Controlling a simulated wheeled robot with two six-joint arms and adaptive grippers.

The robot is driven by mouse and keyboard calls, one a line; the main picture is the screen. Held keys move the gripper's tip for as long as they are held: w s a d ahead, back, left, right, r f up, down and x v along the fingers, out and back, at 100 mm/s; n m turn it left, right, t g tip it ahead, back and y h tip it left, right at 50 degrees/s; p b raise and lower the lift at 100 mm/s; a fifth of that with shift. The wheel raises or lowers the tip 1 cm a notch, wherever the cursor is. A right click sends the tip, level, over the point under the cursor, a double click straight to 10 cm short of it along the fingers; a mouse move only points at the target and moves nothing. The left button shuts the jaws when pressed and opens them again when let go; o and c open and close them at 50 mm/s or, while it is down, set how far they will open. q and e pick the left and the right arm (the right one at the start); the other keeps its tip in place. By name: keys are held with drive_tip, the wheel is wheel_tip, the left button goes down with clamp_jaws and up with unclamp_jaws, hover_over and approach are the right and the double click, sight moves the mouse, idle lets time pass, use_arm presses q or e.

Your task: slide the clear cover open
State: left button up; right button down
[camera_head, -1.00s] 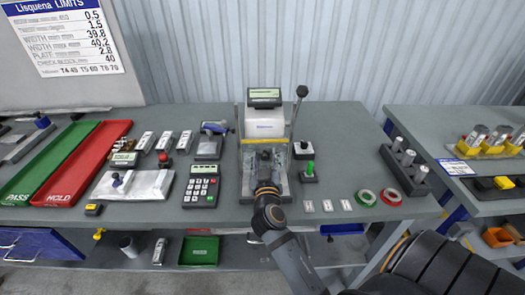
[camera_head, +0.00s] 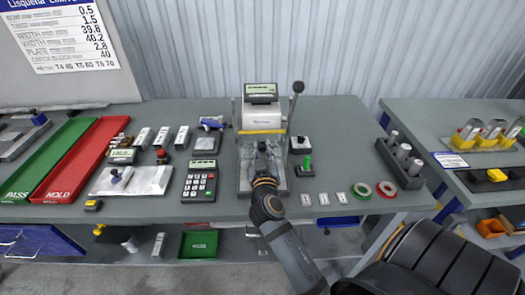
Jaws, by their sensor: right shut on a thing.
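A white and grey machine with a small display (camera_head: 261,92) and a side lever (camera_head: 295,97) stands at the back middle of the table. A yellow strip runs across its lower front. Its flat grey base (camera_head: 245,182) reaches toward the table's front edge. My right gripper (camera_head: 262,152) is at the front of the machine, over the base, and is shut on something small. The clear cover is hard to make out; my gripper and arm hide the part of the machine where they meet. My left gripper is not in view.
A calculator-like keypad (camera_head: 200,183) lies left of the machine. A green-topped button (camera_head: 306,163) and tape rolls (camera_head: 388,191) are at the right. Red (camera_head: 86,160) and green (camera_head: 42,165) trays lie at the far left. Bare table shows at the back right.

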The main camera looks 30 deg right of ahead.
wheel_tip(320, 180, up, 11)
drive_tip(key=p, duration=0.5)
drive_tip(key=shift+r+p, duration=0.1)
drive_tip(key=shift+p, duration=0.2)
drive_tip(key=c, duration=1.1)
unclamp_jaws()
wheel_tip(320, 180, up, 10)
hover_over(263, 146)
drive_tip(key=shift+a, duration=0.1)
